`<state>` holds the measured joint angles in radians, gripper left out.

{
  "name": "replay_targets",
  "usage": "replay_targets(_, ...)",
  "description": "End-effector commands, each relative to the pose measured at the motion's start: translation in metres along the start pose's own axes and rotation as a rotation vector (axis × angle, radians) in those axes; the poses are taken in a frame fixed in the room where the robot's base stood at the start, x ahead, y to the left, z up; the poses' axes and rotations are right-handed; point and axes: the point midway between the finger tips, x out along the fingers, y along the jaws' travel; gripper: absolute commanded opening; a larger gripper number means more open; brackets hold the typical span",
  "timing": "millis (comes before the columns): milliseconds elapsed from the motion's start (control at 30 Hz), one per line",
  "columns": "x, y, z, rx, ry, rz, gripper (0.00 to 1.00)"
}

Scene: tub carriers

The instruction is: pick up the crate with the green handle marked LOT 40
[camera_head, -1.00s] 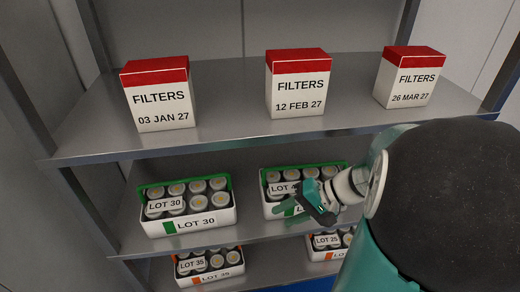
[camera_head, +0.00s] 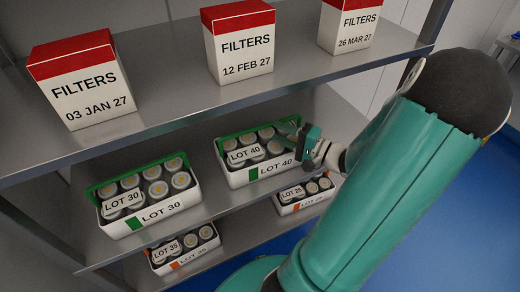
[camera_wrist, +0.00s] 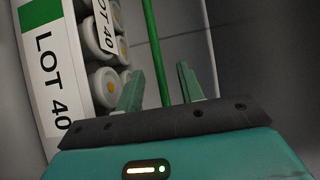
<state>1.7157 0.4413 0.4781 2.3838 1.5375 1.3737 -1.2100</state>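The LOT 40 crate (camera_head: 236,180) is a white tub of capped cylinders on the middle shelf, with a green label patch and a LOT 40 card. Its green handle (camera_head: 233,136) runs along the back edge. In the wrist view the handle (camera_wrist: 152,45) passes between the two fingers of my gripper (camera_wrist: 160,82), with a gap on each side. The gripper is open and holds nothing. In the head view my gripper (camera_head: 292,130) is at the right end of the handle. The crate wall (camera_wrist: 40,78) is left of the fingers in the wrist view.
The LOT 30 crate (camera_head: 119,230), also green-handled, stands left on the same shelf. The LOT 35 crate (camera_head: 160,268) and LOT 25 crate (camera_head: 283,208), marked orange, are below. The upper shelf (camera_head: 180,98) carries several filter boxes and overhangs the crates.

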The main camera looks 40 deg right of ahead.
Motion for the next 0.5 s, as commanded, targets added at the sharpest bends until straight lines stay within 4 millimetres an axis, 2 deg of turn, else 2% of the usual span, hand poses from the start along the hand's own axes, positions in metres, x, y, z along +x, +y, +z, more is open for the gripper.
replay_targets(100, 0.02, 0.0, 0.001, 0.0, -0.003, 0.0, 0.38)
replay_targets(367, 0.044, 0.001, 0.003, 0.001, -0.004, 0.0, 0.38)
replay_targets(500, 0.068, 0.004, 0.006, 0.002, -0.005, -0.001, 0.38)
